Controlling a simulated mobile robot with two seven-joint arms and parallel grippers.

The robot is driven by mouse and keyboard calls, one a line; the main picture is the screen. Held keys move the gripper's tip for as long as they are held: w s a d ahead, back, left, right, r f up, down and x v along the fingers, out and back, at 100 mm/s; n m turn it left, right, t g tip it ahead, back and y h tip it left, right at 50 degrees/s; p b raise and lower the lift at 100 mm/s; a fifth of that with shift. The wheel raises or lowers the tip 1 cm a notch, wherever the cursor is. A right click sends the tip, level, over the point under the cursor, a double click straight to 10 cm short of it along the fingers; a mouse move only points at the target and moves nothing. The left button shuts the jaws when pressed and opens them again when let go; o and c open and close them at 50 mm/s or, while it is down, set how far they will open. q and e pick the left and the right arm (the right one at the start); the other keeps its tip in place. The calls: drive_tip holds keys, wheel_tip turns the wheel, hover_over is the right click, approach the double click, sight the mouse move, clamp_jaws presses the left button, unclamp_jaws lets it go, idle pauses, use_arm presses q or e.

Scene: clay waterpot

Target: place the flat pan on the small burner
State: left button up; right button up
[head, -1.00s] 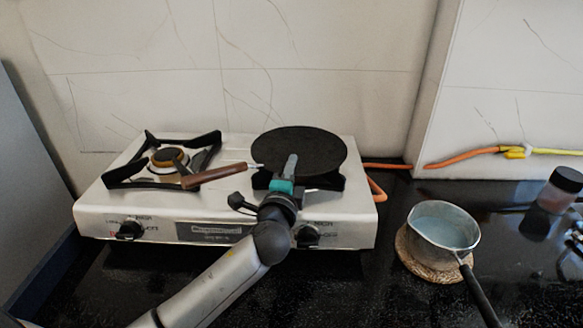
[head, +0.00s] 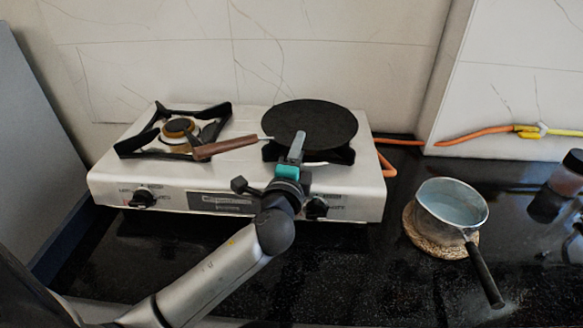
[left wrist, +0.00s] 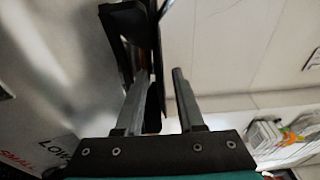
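The flat pan (head: 318,118) is a round black disc lying level over the right burner, on its black support (head: 345,154). Its brown handle (head: 225,147) points left, its end beside the left burner (head: 180,128), which is bare. My left gripper (head: 299,142) is at the pan's near rim. In the left wrist view the gripper's fingers (left wrist: 160,78) are apart, with a thin dark edge, apparently the pan's rim, between them. A gap shows beside the right finger. My right gripper is not in view.
A grey pot (head: 450,205) with a dark handle stands on a round woven mat (head: 412,237) right of the stove. An orange hose (head: 470,137) runs behind. A jar (head: 567,175) is at the far right. The black counter in front is mostly clear.

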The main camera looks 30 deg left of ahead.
use_arm(q)
drive_tip(key=v, duration=0.7)
drive_tip(key=shift+s, duration=0.3)
drive_tip(key=shift+s+d, duration=0.15)
drive_tip(key=shift+s, duration=0.2)
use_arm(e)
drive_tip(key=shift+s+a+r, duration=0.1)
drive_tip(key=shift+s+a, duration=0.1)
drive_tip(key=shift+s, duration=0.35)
